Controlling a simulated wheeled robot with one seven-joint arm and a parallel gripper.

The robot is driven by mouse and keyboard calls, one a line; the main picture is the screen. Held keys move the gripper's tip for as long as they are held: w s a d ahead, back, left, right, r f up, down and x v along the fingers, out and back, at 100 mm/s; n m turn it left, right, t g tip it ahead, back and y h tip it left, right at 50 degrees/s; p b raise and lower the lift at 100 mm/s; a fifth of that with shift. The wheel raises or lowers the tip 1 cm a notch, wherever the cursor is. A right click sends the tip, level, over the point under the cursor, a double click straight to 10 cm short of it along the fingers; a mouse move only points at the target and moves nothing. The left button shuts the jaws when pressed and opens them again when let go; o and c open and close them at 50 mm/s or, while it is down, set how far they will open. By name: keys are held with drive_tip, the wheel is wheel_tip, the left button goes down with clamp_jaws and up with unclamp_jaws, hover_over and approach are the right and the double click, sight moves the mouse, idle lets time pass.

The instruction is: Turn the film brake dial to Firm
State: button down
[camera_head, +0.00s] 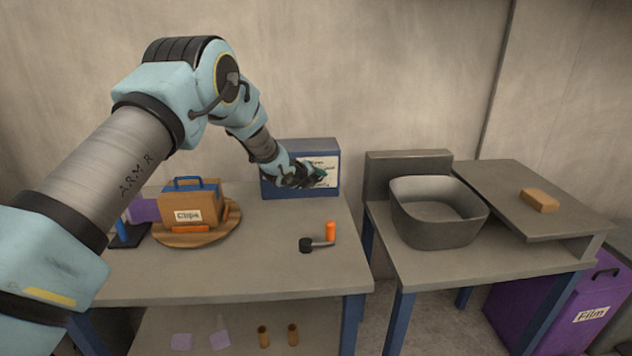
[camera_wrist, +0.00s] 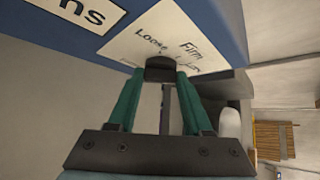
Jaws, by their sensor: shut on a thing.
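The film brake dial (camera_wrist: 160,68) is a dark knob on a white label plate (camera_wrist: 185,35), which reads "Loose" and "Firm", with a further small word partly hidden. The plate is on the front of a blue box (camera_head: 300,147) at the back of the left table. My gripper (camera_wrist: 158,80) has its two green fingers shut on the dial, one on each side. In the head view my gripper (camera_head: 318,176) is at the box front and hides the dial. I cannot tell which word the dial points to.
On the left table are a "Clips" box (camera_head: 183,200) on a round wooden board (camera_head: 232,228), an orange cylinder (camera_head: 330,231) and a black-knobbed lever (camera_head: 307,244). A grey bin (camera_head: 440,227) stands on the right table. The left table's front is clear.

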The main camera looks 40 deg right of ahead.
drive_tip(key=f+n+h+b, duration=0.1)
drive_tip(key=b, duration=0.2)
drive_tip(key=shift+w+a+b, duration=0.1)
drive_tip(key=shift+w+b, duration=0.05)
drive_tip(key=shift+b, duration=0.2)
drive_tip(key=n+h+b, duration=0.1)
drive_tip(key=b, duration=0.2)
drive_tip(key=g+h+b, duration=0.1)
drive_tip(key=b, duration=0.3)
drive_tip(key=shift+f+n+h, duration=0.3)
drive_tip(key=shift+n, duration=0.1)
drive_tip(key=n+h+b, duration=0.1)
drive_tip(key=h+b, duration=0.1)
drive_tip(key=b, duration=0.3)
drive_tip(key=shift+a+n, duration=0.1)
drive_tip(key=shift+n, duration=0.2)
drive_tip(key=shift+r+n+h+b, duration=0.2)
drive_tip(key=shift+n+h+b, duration=0.2)
drive_tip(key=shift+b, duration=0.7)
drive_tip(key=shift+r, duration=0.1)
drive_tip(key=shift+c, duration=1.6)
unclamp_jaws()
drive_tip(key=shift+r, duration=0.1)
drive_tip(key=a, duration=0.3)
drive_tip(key=a+b, duration=0.1)
drive_tip(key=a, duration=0.3)
drive_tip(key=s+a, duration=0.1)
drive_tip(key=a, duration=0.2)
drive_tip(key=shift+a, duration=0.35)
